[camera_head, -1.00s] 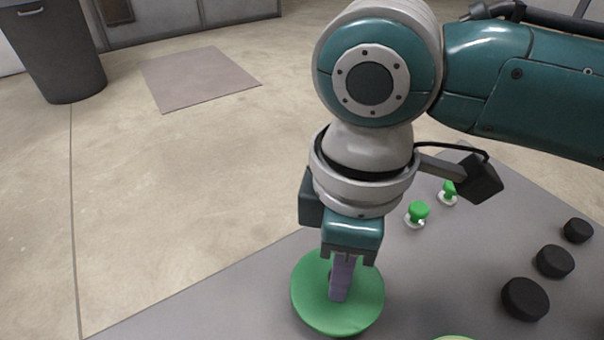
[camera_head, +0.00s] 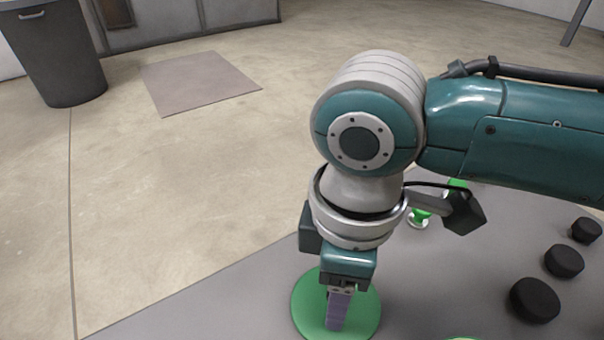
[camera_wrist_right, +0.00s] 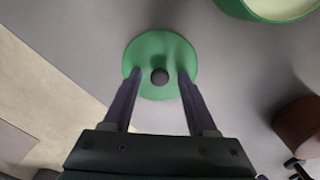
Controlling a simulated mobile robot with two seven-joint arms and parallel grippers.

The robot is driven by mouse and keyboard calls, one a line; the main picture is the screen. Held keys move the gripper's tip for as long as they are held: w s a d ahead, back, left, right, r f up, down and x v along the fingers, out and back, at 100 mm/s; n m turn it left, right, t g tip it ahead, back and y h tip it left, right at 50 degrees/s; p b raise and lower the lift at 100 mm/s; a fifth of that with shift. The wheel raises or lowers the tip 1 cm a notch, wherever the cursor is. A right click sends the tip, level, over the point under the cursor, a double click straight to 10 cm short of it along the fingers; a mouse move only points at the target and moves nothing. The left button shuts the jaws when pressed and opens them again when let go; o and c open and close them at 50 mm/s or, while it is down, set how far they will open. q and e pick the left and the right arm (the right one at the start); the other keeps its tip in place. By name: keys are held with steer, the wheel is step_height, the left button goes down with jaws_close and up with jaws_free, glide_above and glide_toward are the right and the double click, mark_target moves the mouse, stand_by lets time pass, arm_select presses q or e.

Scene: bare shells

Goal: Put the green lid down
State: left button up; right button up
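The green lid (camera_head: 361,306) is a round disc with a small dark knob. It lies flat, apparently on the grey tabletop, near the table's left edge. It also shows in the right wrist view (camera_wrist_right: 150,52). My right gripper (camera_head: 337,325) points down over the lid. In the right wrist view its two fingers (camera_wrist_right: 159,75) stand apart on either side of the knob, with clear gaps. Whether the fingertips touch the disc cannot be told. My left gripper is out of view.
A green-rimmed container (camera_wrist_right: 262,14) is beside the lid, partly cut off. Several black round pieces (camera_head: 535,300) stand at the right of the grey table (camera_head: 230,300). A green-and-white small item (camera_head: 419,218) is behind my right wrist. A brown object (camera_wrist_right: 300,125) shows in the wrist view.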

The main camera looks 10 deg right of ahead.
step_height(320, 180, up, 12)
steer(key=p, duration=0.5)
steer(key=s+a+f+m+y, duration=0.1)
steer(key=s+a+y, duration=0.1)
steer(key=s+a, duration=0.2)
steer(key=s+d+m+t, duration=0.1)
steer(key=s+d+m, duration=0.1)
steer(key=d+m, duration=0.1)
steer(key=s+d+f+m+t+h, duration=0.1)
steer(key=s+d+m, duration=0.2)
steer(key=d, duration=0.2)
steer(key=s+d+m+t, duration=0.1)
steer(key=s+d+m, duration=0.2)
steer(key=d, duration=0.1)
steer(key=shift+d+f+m+t+h, duration=0.25)
steer(key=shift+d+m+t+h, duration=0.05)
steer(key=shift+d+m, duration=0.1)
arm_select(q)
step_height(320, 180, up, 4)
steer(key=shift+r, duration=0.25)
arm_select(e)
steer(key=shift+s+d, duration=0.1)
steer(key=shift+d, duration=0.2)
